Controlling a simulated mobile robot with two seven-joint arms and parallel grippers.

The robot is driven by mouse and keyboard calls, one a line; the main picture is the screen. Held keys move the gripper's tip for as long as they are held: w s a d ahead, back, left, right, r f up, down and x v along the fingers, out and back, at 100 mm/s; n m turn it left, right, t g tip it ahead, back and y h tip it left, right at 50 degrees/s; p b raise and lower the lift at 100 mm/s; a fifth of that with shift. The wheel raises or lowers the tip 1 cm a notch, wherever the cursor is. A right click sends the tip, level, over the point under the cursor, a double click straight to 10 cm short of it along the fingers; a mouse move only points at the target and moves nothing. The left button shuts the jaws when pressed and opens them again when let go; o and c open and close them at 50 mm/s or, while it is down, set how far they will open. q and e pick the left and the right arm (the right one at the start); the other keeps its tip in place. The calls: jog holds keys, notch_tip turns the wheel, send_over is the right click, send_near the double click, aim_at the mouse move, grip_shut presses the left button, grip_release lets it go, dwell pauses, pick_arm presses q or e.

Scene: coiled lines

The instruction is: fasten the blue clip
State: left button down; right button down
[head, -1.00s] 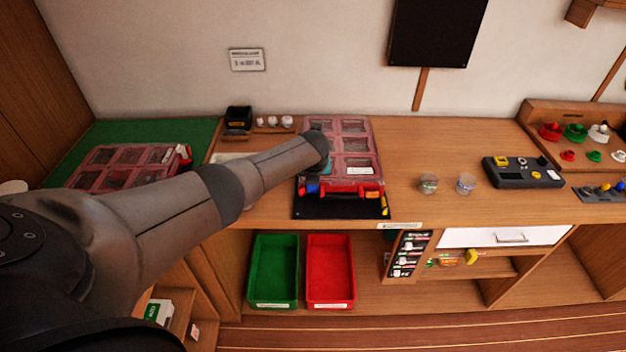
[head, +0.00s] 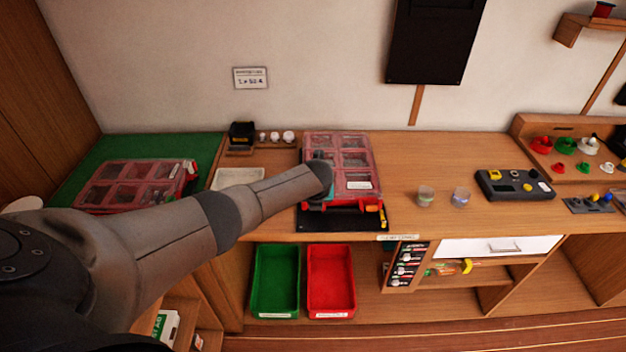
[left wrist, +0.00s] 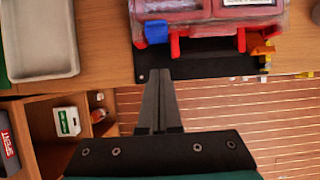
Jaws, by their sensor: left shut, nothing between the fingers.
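The blue clip (left wrist: 157,32) sits on the front edge of the case with the clear reddish lid (left wrist: 208,9), just left of the red handle's left post (left wrist: 175,45). I cannot tell whether it is up or down. In the head view the case (head: 352,158) lies on a black mat (head: 345,222), and my arm hides the blue clip. My left gripper (left wrist: 158,77) is shut and empty, its tips in front of the blue clip and apart from it in the picture. My right gripper is out of view.
A pale tray (left wrist: 40,40) lies left of the case. A second reddish case (head: 130,183) is on the green mat further left. Two small cups (head: 426,196) stand to the right. Green (head: 275,280) and red (head: 331,280) bins sit below the bench top.

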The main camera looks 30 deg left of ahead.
pick_arm(q)
notch_tip(320, 180, up, 9)
jog(key=s+d+p, duration=0.1)
jog(key=shift+s+r, duration=0.2)
jog(key=shift+s, duration=0.05)
dwell(0.7)
jog(key=s+d+f+n+h+b, duration=0.15)
jog(key=s+f+n+b, duration=0.4)
jog(key=f, duration=0.75)
jog(key=s+d+f+n+g+b, duration=0.15)
jog(key=s+f+n+b, duration=0.4)
jog(key=f, duration=0.75)
jog(key=s+d+f+n+b, duration=0.3)
jog(key=s+f, duration=0.4)
jog(key=f, duration=0.6)
jog(key=s+d+f+n+b, duration=0.2)
jog(key=s+f, duration=0.4)
jog(key=s, duration=0.4)
jog(key=s+d+f+n+g+h+b, duration=0.1)
jog(key=s+f+n+b, duration=0.3)
jog(key=s, duration=0.6)
jog(key=s+d+f+n+g+b, duration=0.1)
jog(key=s+d+f+n+b, duration=0.1)
jog(key=s+f+n, duration=0.5)
jog(key=s+f+b, duration=0.1)
jog(key=s+f, duration=0.1)
jog(key=s, duration=0.1)
jog(key=shift+s+d+f, duration=0.35)
jog(key=shift+d, duration=0.05)
